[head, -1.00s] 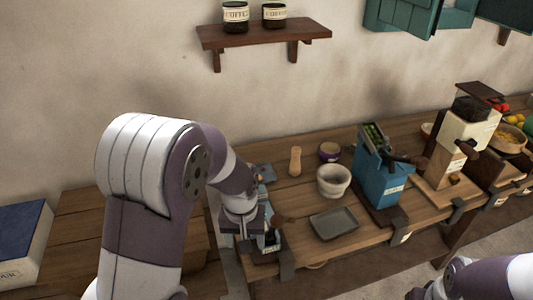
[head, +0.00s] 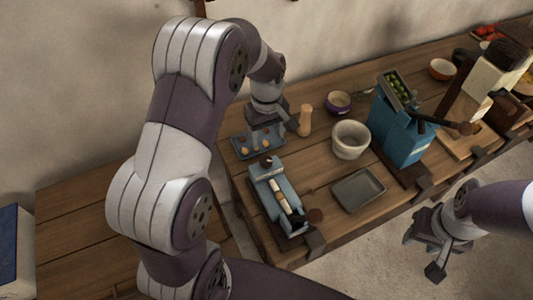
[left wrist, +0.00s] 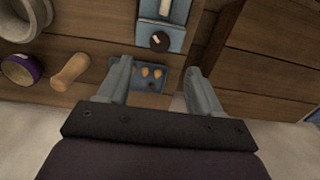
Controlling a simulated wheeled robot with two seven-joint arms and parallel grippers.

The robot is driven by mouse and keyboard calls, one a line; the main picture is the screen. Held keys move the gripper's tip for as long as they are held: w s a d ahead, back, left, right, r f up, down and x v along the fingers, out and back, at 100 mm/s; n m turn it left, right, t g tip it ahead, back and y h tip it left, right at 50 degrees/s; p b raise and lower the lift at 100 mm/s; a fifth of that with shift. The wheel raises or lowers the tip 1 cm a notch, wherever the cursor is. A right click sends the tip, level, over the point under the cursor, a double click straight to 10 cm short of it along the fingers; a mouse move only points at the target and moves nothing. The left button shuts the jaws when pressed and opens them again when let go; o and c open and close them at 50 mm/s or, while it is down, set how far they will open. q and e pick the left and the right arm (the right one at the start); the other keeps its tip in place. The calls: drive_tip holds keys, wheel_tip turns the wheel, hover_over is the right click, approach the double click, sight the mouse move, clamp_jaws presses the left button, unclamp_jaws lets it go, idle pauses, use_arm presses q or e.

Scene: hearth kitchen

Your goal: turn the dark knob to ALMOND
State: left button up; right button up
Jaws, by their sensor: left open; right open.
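The dark knob (head: 266,162) sits at the back end of a blue device (head: 262,180) on the bench; in the left wrist view the knob (left wrist: 160,41) is round and dark with a light mark. No ALMOND lettering is readable. A small blue tray (head: 243,151) with several brown nuts lies behind the device. My left gripper (head: 262,143) is open, pointing down over the tray. In the left wrist view its fingers (left wrist: 158,85) stand apart on both sides of the nuts, clear of the knob. My right gripper (head: 428,250) is open and empty in front of the bench.
A wooden pestle (head: 305,121), a purple pot (head: 338,102) and a stone mortar (head: 350,139) stand right of the tray. A grey tray (head: 358,190) and a blue crank machine (head: 398,130) are further right. The bench at the left is mostly clear.

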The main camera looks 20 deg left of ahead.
sight(266, 160)
use_arm(q)
drive_tip(key=f, duration=0.7)
drive_tip(key=f+p, duration=0.1)
drive_tip(key=f, duration=0.2)
drive_tip(key=shift+w+a+f, duration=0.15)
drive_tip(key=shift+a+f, duration=0.1)
drive_tip(key=shift+f, duration=0.1)
drive_tip(key=c, duration=1.1)
